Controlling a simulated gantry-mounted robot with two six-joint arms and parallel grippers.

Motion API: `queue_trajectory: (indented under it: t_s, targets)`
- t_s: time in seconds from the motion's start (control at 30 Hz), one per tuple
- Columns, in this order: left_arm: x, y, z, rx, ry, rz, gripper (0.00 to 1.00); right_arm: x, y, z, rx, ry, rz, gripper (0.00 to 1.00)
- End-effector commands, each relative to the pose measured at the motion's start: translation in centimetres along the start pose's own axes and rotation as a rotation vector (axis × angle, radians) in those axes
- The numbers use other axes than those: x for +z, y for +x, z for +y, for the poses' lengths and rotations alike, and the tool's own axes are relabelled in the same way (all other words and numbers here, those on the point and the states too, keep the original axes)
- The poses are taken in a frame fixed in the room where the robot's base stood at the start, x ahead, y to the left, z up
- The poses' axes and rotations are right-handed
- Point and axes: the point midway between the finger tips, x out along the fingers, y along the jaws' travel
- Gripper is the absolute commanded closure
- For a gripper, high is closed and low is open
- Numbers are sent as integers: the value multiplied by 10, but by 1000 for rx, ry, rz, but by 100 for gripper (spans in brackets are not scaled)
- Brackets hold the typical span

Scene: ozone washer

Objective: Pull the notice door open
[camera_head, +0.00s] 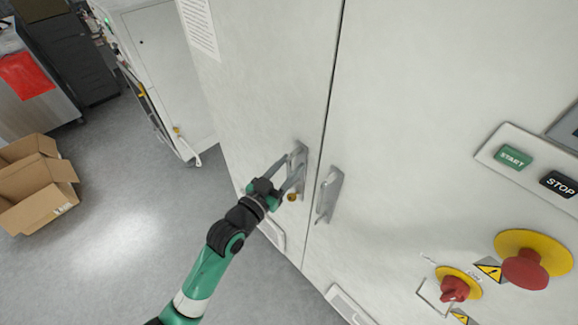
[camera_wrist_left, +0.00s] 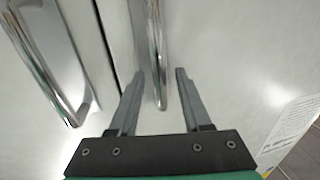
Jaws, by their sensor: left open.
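The notice door (camera_head: 262,75) is the pale left door with a printed paper notice (camera_head: 199,25) at its top. It looks shut, with a thin dark seam along its right edge. Its metal bar handle (camera_head: 300,160) sits near that seam. My left gripper (camera_head: 286,178) is at this handle with its jaws open. In the left wrist view the handle bar (camera_wrist_left: 157,45) lies between the two fingers, with a gap on each side. Whether the fingers reach around the bar in depth is hard to tell. My right gripper is not in view.
The neighbouring door (camera_head: 400,110) has its own handle (camera_head: 327,195) just right of the seam. Further right are a green START button (camera_head: 512,158), a red emergency button (camera_head: 525,269) and a red rotary switch (camera_head: 455,288). The floor (camera_head: 130,225) is clear between the cabinet and an open cardboard box (camera_head: 40,205).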

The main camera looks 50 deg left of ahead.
Motion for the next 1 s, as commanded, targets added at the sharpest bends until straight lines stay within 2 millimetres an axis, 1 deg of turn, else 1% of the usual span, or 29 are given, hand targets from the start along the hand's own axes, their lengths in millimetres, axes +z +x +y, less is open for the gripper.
queue_trajectory:
  t_s: [0.2, 0.47, 0.5, 1.0]
  targets:
    - [0, 0, 0, 0, 0, 0, 52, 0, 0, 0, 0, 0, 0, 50]
    - [0, 0, 0, 0, 0, 0, 98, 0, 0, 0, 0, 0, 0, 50]
    - [0, 0, 0, 0, 0, 0, 100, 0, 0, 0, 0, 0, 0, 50]
    - [0, 0, 0, 0, 0, 0, 100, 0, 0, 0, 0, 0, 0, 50]
